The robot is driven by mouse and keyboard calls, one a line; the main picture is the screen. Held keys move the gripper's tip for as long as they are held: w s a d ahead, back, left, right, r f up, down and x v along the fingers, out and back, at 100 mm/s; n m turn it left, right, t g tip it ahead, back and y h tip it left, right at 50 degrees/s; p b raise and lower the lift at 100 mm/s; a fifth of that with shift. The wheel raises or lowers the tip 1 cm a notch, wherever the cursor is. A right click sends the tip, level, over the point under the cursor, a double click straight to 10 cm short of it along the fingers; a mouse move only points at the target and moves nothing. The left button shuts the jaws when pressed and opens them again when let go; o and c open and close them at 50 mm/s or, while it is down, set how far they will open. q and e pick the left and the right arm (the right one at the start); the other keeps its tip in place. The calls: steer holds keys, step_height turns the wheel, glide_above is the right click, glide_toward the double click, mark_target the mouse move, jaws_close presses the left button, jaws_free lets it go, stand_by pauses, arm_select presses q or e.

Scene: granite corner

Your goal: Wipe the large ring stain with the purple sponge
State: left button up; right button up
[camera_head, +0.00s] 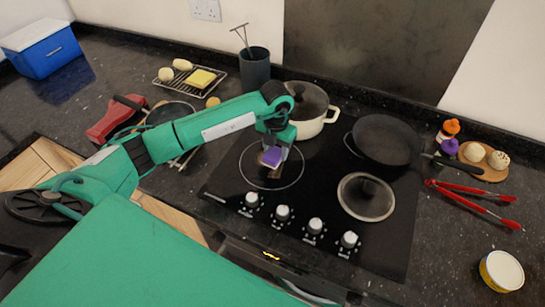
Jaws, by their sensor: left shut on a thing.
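My left gripper (272,146) points down over the front left of the black hob and is shut on the purple sponge (271,158). The sponge is at or just above the glass; I cannot tell if it touches. A thin pale ring (241,172) on the hob surrounds the sponge and gripper. I cannot tell whether this ring is the stain or a printed burner mark. The gripper hides part of the area inside it. My right gripper is not in view.
A cream pot (316,127) stands just behind the gripper. A black frying pan (385,140) and a round lid (366,197) are to the right. Hob knobs (283,213) line the front. Red tongs (475,191) and a yellow tin (501,271) lie farther right.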

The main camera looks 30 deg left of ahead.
mark_target(271, 176)
arm_select(q)
steer(key=shift+w, duration=0.45)
steer(key=shift+w+a+f+b, duration=0.1)
steer(key=shift+w+f+b, duration=0.05)
steer(key=shift+w+b, duration=1.2)
steer(key=shift+w, duration=0.55)
steer(key=shift+w+d, duration=0.15)
steer(key=shift+d, duration=0.75)
steer(key=shift+s, duration=0.7)
steer(key=shift+s+d+p, duration=0.1)
steer(key=shift+s+p, duration=0.4)
steer(key=shift+s, duration=0.9)
steer(key=shift+s+p, duration=0.3)
steer(key=shift+s, duration=0.55)
steer(key=shift+s+d+r+p, duration=0.1)
steer(key=shift+s+p, duration=0.2)
steer(key=shift+s, duration=1.3)
steer(key=shift+s+d+r+p, duration=0.1)
steer(key=shift+s+p, duration=0.15)
steer(key=shift+s, duration=1.3)
steer(key=shift+r, duration=0.15)
